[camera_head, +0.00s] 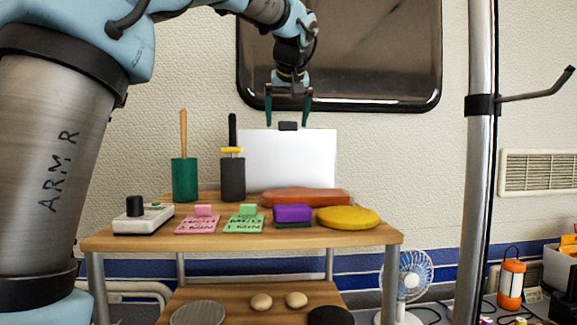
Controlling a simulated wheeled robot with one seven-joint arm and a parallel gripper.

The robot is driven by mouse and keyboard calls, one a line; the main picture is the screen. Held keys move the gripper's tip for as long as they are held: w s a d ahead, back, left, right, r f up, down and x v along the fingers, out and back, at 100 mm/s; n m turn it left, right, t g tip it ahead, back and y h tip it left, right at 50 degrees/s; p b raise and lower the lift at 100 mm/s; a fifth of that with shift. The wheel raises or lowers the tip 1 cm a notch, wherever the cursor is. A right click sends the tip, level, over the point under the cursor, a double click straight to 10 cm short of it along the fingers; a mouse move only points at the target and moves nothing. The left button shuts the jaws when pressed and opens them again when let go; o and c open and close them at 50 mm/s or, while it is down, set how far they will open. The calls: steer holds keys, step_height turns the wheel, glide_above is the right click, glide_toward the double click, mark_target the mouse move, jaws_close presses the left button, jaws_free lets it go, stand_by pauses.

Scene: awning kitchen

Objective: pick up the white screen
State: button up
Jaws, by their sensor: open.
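The white screen (288,162) stands upright at the back of the wooden table, against the textured wall. A small black block or clip (288,126) sits at the middle of its top edge. My gripper (288,120) points down from above, its two dark green fingers apart. The fingertips show on either side of the black piece, near the screen's top edge. I cannot tell whether they touch it or how their depth compares. The screen's lower left edge is partly hidden by a dark grey cup, and its lower edge by an orange slab.
On the wooden table (135,238) stand a green cup (185,180), a dark grey cup (232,180), pink and green cards, a purple sponge (292,214), a yellow disc (348,217) and the orange slab (305,197). A metal pole (482,150) rises at right. A dark window is behind my gripper.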

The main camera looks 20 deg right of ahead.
mark_target(287, 157)
steer(key=shift+p+x, duration=1.2)
steer(key=shift+x, duration=1.5)
steer(key=shift+s+d, duration=0.1)
steer(key=shift+d, duration=0.05)
steer(key=shift+c, duration=0.3)
jaws_close()
